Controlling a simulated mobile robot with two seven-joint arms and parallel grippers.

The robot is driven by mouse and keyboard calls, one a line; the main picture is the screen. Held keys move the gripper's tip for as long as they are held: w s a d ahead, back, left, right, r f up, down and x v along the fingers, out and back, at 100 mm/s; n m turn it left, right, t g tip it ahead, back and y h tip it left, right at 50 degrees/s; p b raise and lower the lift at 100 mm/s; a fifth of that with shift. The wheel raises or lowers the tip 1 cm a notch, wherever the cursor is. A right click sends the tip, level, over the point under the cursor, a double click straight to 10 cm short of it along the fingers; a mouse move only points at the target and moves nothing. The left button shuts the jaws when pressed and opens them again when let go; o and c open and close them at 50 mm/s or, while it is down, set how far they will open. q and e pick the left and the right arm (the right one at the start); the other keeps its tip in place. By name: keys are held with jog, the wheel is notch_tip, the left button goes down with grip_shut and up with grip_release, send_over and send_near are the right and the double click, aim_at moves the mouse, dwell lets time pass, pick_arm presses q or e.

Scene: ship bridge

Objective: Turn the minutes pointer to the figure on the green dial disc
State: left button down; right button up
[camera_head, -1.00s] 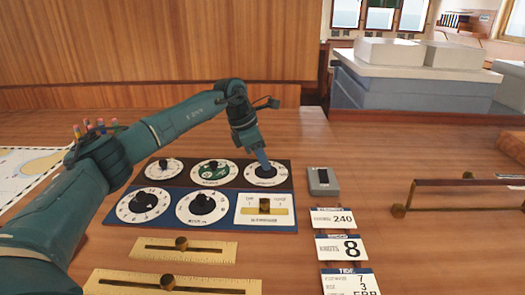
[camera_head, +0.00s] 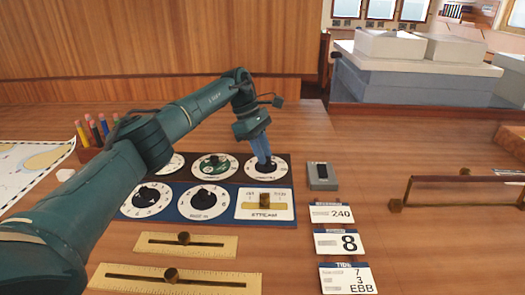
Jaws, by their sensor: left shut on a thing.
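My left gripper (camera_head: 265,158) points down at the right dial (camera_head: 279,174) of the dark back panel. Its blue fingers are shut on that dial's small black knob (camera_head: 268,167). The fingers partly cover the knob, so I cannot tell which way its pointer faces. The label on this white dial is too small to read surely. A third dial (camera_head: 175,163) at the left is partly hidden by my arm. My right gripper is not in view.
A blue panel in front holds two black-knobbed dials (camera_head: 152,199) (camera_head: 203,202) and a slider plate (camera_head: 265,204). Brass rulers (camera_head: 185,246) lie nearer. A grey switch box (camera_head: 322,176) and number cards (camera_head: 338,242) stand right. Coloured pencils (camera_head: 92,130) stand behind my arm.

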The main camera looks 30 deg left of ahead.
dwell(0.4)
pick_arm(q)
jog(key=c, duration=1.3)
grip_release()
jog(key=shift+o, duration=0.2)
jog(key=p+v, duration=0.7)
jog(key=v, duration=0.6)
jog(key=shift+p, duration=0.3)
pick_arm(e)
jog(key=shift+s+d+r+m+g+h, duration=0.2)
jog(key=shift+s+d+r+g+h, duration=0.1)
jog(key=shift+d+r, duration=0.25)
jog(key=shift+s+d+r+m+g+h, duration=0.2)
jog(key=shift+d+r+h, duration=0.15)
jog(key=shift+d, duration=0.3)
pick_arm(q)
jog(key=shift+d, duration=0.1)
